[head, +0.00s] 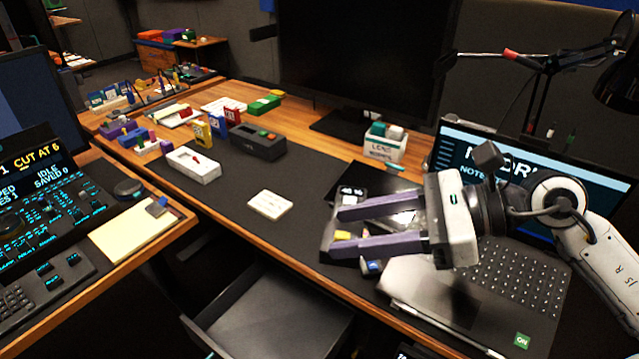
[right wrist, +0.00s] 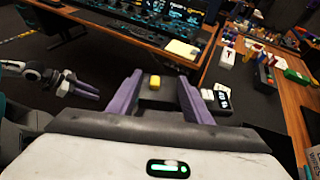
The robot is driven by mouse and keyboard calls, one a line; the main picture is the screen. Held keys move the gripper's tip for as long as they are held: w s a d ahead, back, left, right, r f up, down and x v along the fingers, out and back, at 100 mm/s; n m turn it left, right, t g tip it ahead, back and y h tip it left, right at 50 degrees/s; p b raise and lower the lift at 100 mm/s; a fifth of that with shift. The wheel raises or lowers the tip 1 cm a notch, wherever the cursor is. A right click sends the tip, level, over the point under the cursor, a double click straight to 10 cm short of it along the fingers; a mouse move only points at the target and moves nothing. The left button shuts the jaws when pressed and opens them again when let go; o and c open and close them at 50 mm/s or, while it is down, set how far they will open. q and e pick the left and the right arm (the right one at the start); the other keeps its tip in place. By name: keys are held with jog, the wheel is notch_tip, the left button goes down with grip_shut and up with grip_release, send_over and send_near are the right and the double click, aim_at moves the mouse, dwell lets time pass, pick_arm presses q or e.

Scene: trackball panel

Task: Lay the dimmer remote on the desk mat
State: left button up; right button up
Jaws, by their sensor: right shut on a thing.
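My right gripper (head: 335,230) has purple fingers shut on a small dark object with a yellow block on it, which I take to be the dimmer remote (right wrist: 154,98). Its yellow part (head: 343,235) shows between the fingers, and the rest is largely hidden by them. They hang over the right part of the dark desk mat (head: 315,185), left of the laptop; I cannot tell the height. My left gripper (right wrist: 88,90) shows only at the left of the right wrist view, away from the desk; its opening is unclear.
A display device (head: 350,195) sits beside the right gripper. A laptop (head: 470,290) is at the right; an open drawer (head: 270,315) is below.

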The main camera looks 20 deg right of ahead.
notch_tip(320, 180, up, 4)
jog(key=p, duration=0.3)
jog(key=shift+s+a+g+b, duration=0.1)
jog(key=shift+a+g+b, duration=0.2)
jog(key=shift+a, duration=0.05)
jog(key=s+a+r+n+g+y, duration=0.2)
jog(key=s+a+r+n+g, duration=0.1)
jog(key=a, duration=0.5)
jog(key=shift+s+r+n+g, duration=0.25)
jog(key=shift+s+n+g, duration=0.35)
jog(key=shift+s+n, duration=0.15)
jog(key=shift+d, duration=0.1)
